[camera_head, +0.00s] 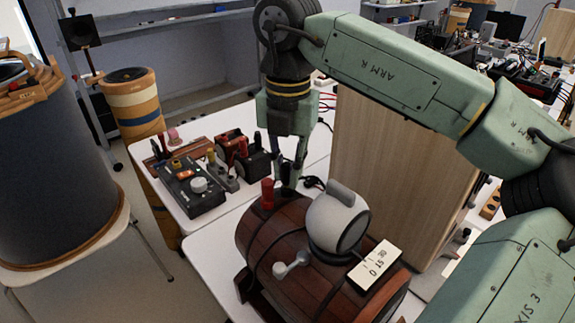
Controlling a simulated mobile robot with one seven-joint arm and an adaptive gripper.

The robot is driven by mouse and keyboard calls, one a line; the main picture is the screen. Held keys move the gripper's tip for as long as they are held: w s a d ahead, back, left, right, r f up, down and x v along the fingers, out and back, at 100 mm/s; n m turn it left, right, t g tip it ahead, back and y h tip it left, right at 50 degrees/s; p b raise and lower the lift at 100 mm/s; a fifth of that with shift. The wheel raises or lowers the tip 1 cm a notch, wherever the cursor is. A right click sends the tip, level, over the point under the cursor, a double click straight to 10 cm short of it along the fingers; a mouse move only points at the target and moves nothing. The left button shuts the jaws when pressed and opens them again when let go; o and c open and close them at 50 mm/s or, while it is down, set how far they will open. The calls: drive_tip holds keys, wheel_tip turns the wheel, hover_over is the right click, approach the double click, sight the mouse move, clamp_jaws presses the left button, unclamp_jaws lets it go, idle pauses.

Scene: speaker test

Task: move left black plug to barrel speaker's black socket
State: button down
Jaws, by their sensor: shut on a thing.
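The barrel speaker (268,232) is a dark wooden barrel lying on its side in the lower middle. A red plug (267,195) stands upright on its top at the far left. My gripper (288,172) points down just right of the red plug. It is shut on a black plug (287,190), of which only a small dark part shows at the fingertips. The black socket is hidden or too small to make out under the gripper, so I cannot tell whether the plug is in it.
A black control box (190,187) and a red and black device (240,158) stand on the white table (205,229). A grey rounded unit (335,222) and a dial card (375,266) sit on the barrel. A tall wooden cabinet (385,170) stands close behind at right.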

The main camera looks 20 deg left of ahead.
drive_tip(key=shift+f+b, duration=0.4)
drive_tip(key=shift+f, duration=0.15)
drive_tip(key=c, duration=1.5)
unclamp_jaws()
drive_tip(key=shift+o, duration=0.2)
drive_tip(key=shift+r, duration=0.15)
drive_tip(key=shift+r+p, duration=2.35)
drive_tip(key=shift+r, duration=1.3)
